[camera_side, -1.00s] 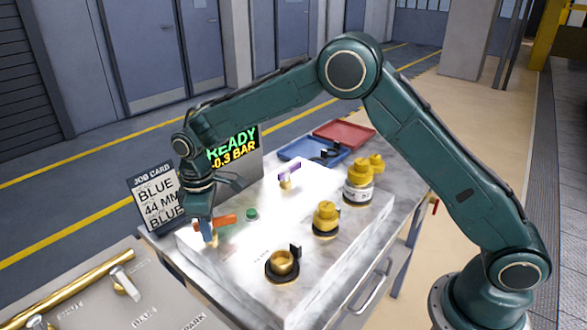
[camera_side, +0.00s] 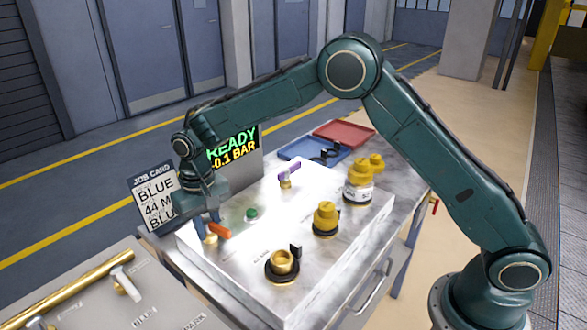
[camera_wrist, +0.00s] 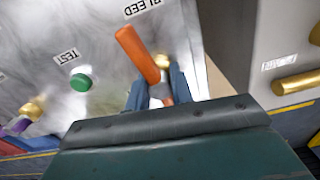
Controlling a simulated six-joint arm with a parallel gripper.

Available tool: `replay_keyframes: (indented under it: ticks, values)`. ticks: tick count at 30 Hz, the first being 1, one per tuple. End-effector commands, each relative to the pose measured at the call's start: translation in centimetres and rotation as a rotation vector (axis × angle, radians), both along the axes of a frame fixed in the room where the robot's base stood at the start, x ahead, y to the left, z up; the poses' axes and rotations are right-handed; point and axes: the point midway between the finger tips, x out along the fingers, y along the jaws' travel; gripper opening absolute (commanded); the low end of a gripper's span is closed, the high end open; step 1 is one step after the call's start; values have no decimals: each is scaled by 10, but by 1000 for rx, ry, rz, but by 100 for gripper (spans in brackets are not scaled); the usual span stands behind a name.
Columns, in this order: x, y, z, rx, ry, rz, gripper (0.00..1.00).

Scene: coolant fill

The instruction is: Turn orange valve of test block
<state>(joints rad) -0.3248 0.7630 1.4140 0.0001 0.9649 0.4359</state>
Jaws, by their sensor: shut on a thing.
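The orange valve handle (camera_side: 219,230) is on the left end of the test block (camera_side: 262,238). In the wrist view the orange handle (camera_wrist: 138,52) runs at a slant near the BLEED label, with its brass base (camera_wrist: 162,61) beside it. My gripper (camera_side: 208,226) is at this valve. In the wrist view its fingers (camera_wrist: 155,88) stand on either side of the lower end of the handle, shut on it. The finger tips are partly hidden by the gripper body.
A green button (camera_side: 252,213), a purple-handled valve (camera_side: 288,173), brass fittings (camera_side: 325,218) and a port with a black clip (camera_side: 282,264) stand on the block. A display (camera_side: 232,148) reads READY and 0.1 BAR. Blue (camera_side: 302,147) and red (camera_side: 344,133) trays lie behind.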

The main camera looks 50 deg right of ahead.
Motion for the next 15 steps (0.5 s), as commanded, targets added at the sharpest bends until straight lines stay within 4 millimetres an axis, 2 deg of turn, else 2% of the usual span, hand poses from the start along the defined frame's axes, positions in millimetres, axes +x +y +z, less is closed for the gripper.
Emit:
replay_keyframes:
  ticks: [6, 15]
  values:
    - [0, 0, 1, 1, -1, -89, 0]
    - [0, 0, 1, 1, -1, -117, 0]
